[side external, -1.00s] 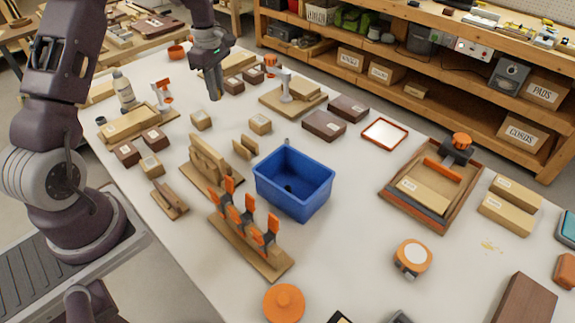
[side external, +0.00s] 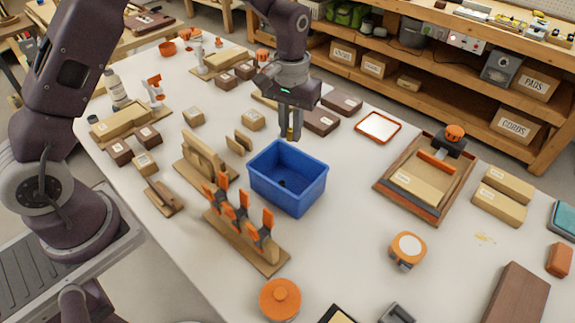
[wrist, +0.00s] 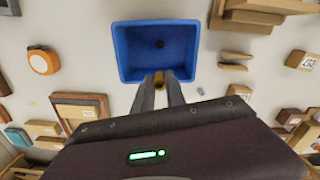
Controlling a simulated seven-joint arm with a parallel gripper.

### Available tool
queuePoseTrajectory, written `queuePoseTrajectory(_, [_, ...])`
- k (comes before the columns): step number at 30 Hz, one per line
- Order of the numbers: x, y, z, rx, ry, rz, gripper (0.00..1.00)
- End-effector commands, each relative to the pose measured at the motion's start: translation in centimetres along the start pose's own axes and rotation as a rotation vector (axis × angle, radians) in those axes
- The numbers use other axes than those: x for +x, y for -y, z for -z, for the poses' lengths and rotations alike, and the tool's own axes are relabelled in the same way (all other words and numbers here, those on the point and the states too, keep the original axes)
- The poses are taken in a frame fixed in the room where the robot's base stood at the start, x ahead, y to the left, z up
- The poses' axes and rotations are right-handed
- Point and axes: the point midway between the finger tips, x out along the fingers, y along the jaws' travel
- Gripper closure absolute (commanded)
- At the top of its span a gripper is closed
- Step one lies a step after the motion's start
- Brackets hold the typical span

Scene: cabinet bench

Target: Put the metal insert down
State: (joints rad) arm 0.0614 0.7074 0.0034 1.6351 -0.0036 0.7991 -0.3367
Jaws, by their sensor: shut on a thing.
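My gripper (side external: 290,134) is shut on a small brass-coloured metal insert (wrist: 159,77), which shows between the fingertips in the wrist view. In the side view it is mostly hidden by the fingers, with a yellowish bit showing. The gripper points down at the far edge of a blue bin (side external: 262,178). In the wrist view the fingertips overlap the near rim of the bin (wrist: 122,52). I cannot tell their height over the rim. A small dark thing (wrist: 159,43) lies on the bin floor.
An orange clamp rack (side external: 245,240) and an upright wooden piece stand left of the bin. Brown boxes (side external: 320,121) lie behind. A wooden tray (side external: 385,187) is at right. A small grey thing (wrist: 200,91) lies beside the bin. White tabletop is clear right of the bin.

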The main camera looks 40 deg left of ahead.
Motion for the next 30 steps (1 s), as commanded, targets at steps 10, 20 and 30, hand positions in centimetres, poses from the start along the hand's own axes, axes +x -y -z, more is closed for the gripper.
queuePoseTrajectory(10, [3.7, -1.2, -0.8, 0.088, 0.003, 0.001, 1.0])
queuePoseTrajectory(20, [9.9, -1.2, -0.9, 0.086, 0.004, 0.001, 1.0])
queuePoseTrajectory(30, [15.0, -1.2, -0.8, 0.085, 0.003, 0.001, 1.0])
